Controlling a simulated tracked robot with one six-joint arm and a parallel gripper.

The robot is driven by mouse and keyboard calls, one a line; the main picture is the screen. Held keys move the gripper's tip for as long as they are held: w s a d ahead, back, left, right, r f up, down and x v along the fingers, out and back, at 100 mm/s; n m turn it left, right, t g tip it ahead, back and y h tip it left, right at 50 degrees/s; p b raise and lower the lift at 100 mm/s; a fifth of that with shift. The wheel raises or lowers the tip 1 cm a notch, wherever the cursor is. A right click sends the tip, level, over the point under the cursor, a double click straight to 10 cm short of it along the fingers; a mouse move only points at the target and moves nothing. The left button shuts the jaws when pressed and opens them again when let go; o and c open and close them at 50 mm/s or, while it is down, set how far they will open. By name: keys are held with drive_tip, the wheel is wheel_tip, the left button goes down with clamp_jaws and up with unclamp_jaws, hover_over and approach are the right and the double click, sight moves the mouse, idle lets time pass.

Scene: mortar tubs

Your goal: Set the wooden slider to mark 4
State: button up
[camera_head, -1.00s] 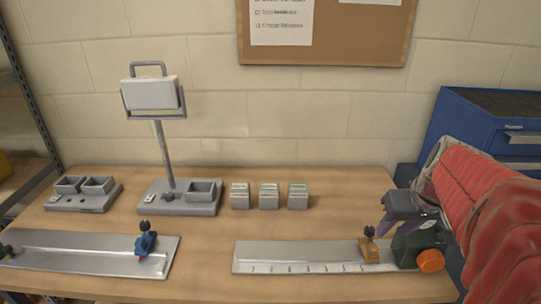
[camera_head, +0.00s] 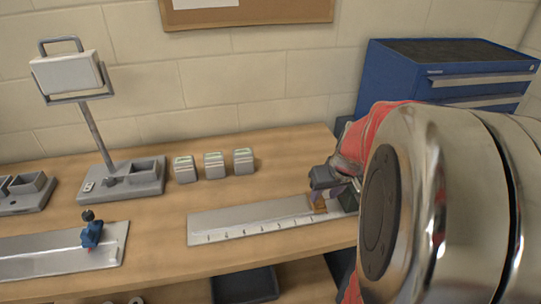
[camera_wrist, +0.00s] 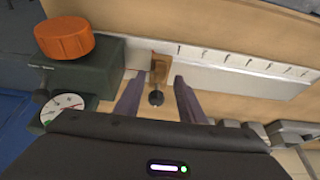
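The wooden slider (camera_head: 317,204) sits near the right end of a grey metal rail plate (camera_head: 240,216) with tick marks along its front edge. Its numbers are too small to read. In the wrist view the slider (camera_wrist: 160,70) carries a round black knob (camera_wrist: 156,97). My gripper (camera_wrist: 158,82) is open, with one finger on each side of the slider and knob and a visible gap to both. In the head view my gripper (camera_head: 328,188) is at the slider, partly hidden by my arm.
A dark green housing (camera_wrist: 90,75) with an orange knob (camera_wrist: 64,39) and dial (camera_wrist: 62,108) stands at the slider's end of the rail. A blue slider (camera_head: 91,232) on another plate is left. Three small blocks (camera_head: 214,165) stand behind. The rail left of the wooden slider is clear.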

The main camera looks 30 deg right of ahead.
sight(321, 199)
drive_tip(key=shift+x, duration=1.6)
clamp_jaws()
